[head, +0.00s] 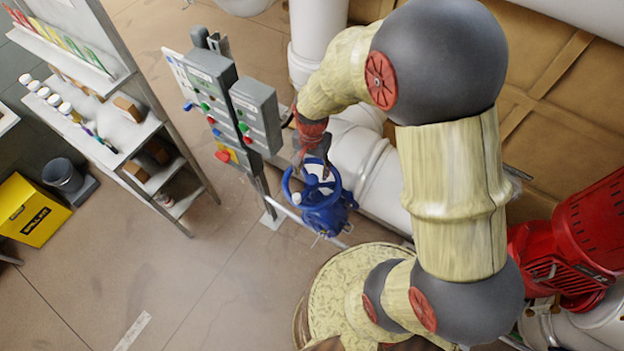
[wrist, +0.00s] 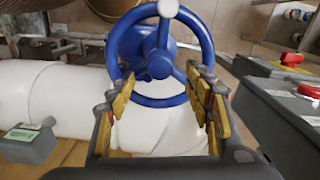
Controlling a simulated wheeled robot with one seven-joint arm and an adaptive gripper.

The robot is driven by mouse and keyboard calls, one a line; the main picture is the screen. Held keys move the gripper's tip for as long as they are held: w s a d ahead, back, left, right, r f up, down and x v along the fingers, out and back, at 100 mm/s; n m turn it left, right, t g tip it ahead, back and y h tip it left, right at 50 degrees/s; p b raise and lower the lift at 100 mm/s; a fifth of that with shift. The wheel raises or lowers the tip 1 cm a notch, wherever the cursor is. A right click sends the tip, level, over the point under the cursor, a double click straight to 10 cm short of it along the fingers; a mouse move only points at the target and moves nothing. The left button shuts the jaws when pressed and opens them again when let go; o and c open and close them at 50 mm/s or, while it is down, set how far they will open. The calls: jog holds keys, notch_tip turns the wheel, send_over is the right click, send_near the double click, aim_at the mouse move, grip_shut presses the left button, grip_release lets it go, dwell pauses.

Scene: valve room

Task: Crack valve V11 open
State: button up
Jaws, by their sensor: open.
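A blue valve with a spoked handwheel (head: 335,190) stands on white piping in the middle of the head view. In the wrist view the blue handwheel (wrist: 160,67) fills the upper middle, with a white knob (wrist: 168,8) on its rim. I cannot read a V11 label on it. My gripper (head: 313,168) is at the wheel, above it in the head view. In the wrist view my gripper (wrist: 161,92) is open, its yellow-padded fingers apart on either side of the wheel's lower rim. Nothing is held; I cannot tell whether a finger touches the rim.
Grey control boxes (head: 255,115) with coloured buttons stand close left of the valve; boxes with red knobs (wrist: 292,59) show at the wrist view's right. A white pipe (head: 365,165) runs behind. A shelf (head: 120,130), yellow bin (head: 30,210) and red motor (head: 575,245) stand farther off. Floor at lower left is clear.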

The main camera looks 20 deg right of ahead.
aim_at(312, 179)
jog(key=shift+f+b, duration=2.25)
jog(key=shift+f, duration=0.95)
jog(key=shift+s+f, duration=0.15)
jog(key=shift+f, duration=0.1)
jog(key=shift+o, duration=0.2)
jog(key=shift+c, duration=0.5)
jog(key=shift+a, duration=0.1)
jog(key=c, duration=0.7)
jog(key=shift+c, duration=0.3)
jog(key=shift+c, duration=0.2)
